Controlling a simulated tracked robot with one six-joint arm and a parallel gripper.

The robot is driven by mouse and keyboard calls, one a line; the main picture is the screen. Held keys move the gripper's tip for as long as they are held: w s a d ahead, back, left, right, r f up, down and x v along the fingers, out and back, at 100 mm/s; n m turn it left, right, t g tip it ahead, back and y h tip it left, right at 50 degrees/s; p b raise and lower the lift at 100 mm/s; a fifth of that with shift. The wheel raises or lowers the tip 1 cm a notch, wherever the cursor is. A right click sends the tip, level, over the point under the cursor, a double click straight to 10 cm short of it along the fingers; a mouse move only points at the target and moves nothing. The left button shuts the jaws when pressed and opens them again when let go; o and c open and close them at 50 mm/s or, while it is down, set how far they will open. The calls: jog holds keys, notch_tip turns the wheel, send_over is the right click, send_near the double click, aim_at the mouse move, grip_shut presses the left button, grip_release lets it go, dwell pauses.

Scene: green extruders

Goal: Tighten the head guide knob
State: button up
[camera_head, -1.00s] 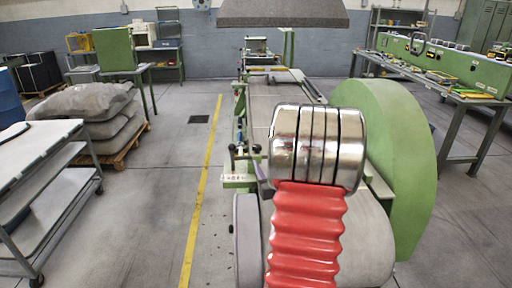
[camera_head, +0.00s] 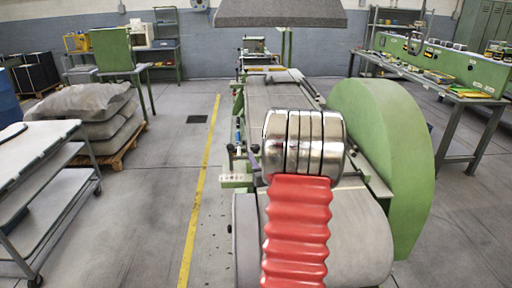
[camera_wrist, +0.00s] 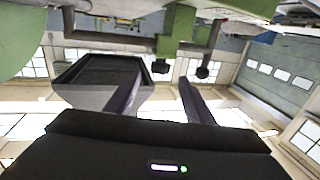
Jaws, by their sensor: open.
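My gripper (camera_wrist: 160,82) is open and empty in the wrist view, its two grey fingers apart. Two small dark knobs hang in front of the fingertips in that tilted view: one knob (camera_wrist: 160,66) between the fingers' lines, the other knob (camera_wrist: 203,72) further right. Both are on a green and grey machine bracket (camera_wrist: 178,32) and look apart from the fingers. In the head view, dark knobs (camera_head: 231,148) show at the left side of the green machine, by a pale bracket (camera_head: 236,181). I cannot tell which one is the head guide knob. My arm hides most of the gripper there.
A large green round guard (camera_head: 385,150) stands right of my arm. A grey hood (camera_head: 280,12) hangs above the machine. A workbench (camera_head: 455,95) is at right, a cart (camera_head: 45,160) and stacked sacks (camera_head: 90,105) at left. The floor left of the machine is clear.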

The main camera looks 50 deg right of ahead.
aim_at(256, 149)
jog(key=x, duration=0.7)
jog(key=shift+w+d, duration=0.15)
jog(key=shift+w, duration=0.1)
jog(key=c, duration=1)
